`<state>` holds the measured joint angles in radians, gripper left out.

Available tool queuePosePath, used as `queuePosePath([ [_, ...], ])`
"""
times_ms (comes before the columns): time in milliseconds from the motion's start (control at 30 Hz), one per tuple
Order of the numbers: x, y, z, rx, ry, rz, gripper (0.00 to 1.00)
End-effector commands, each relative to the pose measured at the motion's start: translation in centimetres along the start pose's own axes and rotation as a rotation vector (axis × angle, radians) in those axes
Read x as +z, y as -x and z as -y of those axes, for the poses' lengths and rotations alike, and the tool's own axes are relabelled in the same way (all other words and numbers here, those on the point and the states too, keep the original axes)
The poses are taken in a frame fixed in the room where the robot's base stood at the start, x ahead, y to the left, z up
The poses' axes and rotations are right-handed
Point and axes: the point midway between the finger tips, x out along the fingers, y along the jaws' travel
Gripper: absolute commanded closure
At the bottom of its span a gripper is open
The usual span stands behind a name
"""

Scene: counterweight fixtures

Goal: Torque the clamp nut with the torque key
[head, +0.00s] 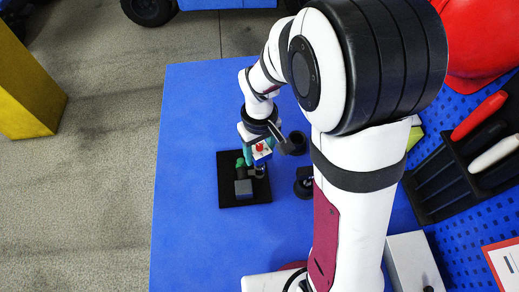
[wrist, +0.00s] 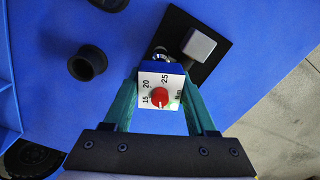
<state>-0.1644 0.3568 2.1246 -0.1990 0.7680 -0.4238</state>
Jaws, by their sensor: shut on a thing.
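The torque key (wrist: 150,83) has a white dial face marked 15, 20, 25 and Nm, with a red knob in its middle and a blue body. It also shows in the head view (head: 260,148). My gripper (wrist: 160,92), with teal fingers, is shut on the key from both sides. In the head view my gripper (head: 257,152) is over the far edge of the black fixture plate (head: 227,168). The plate carries a grey block (wrist: 199,46) and a shiny metal part (wrist: 160,54) just beyond the key. The clamp nut cannot be made out clearly, and the key's lower end is hidden.
A black round holder (wrist: 88,63) stands on the blue table beside the plate. Another black fitting (head: 304,183) stands right of the plate. A black tool tray (head: 434,178) with handled tools is at the far right. The table's left part is clear.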

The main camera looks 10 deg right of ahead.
Motion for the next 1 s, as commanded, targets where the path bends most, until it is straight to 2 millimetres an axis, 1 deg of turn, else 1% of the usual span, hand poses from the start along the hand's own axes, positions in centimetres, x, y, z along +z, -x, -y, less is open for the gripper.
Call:
queuePosePath([
  [133, -0.1, 0.5, 0.0, 0.001, 0.001, -0.002, 1.00],
  [600, -0.1, 3.8, 0.0, 0.001, 0.003, -0.002, 1.00],
  [700, 0.0, 4.1, 0.0, 0.001, 0.004, -0.002, 1.00],
  [1000, 0.0, 4.3, 0.0, 0.001, 0.004, -0.002, 1.00],
])
